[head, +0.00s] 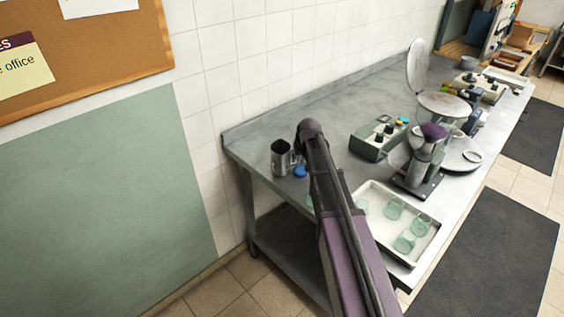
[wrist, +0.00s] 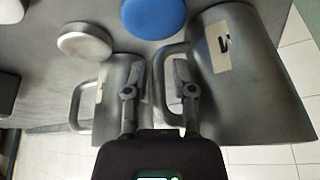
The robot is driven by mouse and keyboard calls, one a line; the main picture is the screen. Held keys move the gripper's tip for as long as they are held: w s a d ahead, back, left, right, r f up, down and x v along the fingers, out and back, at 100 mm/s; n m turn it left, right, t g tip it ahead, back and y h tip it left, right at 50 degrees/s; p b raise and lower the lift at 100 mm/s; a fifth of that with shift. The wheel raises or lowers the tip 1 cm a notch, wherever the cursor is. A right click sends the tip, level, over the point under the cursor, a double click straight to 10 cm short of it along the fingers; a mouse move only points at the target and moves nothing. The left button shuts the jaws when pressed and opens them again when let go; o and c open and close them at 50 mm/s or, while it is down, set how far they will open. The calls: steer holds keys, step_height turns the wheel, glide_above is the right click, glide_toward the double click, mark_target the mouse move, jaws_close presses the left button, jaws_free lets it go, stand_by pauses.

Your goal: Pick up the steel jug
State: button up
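In the wrist view a large grey steel jug (wrist: 262,85) with a pale label stands at the right, its handle (wrist: 158,88) toward the left. A smaller grey metal jug or mug (wrist: 112,75) is at the left, partly hidden by a finger. My gripper (wrist: 157,68) is open. Its fingers appear on either side of the large jug's handle, one overlapping the handle in view; I cannot tell whether they touch it. In the head view a steel jug (head: 280,160) stands at the near-left bench end; my arm hides the gripper's fingers.
A blue lid (wrist: 153,15) and a whitish round lid (wrist: 85,43) lie near the jugs. The steel bench (head: 345,108) also holds a green control box (head: 371,146), a white tray (head: 371,190) of glass jars and a scale-like device (head: 428,158). A wall rises behind.

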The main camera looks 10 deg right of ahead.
jaws_close()
steer(key=shift+r, duration=0.25)
step_height(320, 180, up, 10)
steer(key=p, duration=1)
steer(key=shift+f, duration=0.25)
stand_by(0.6)
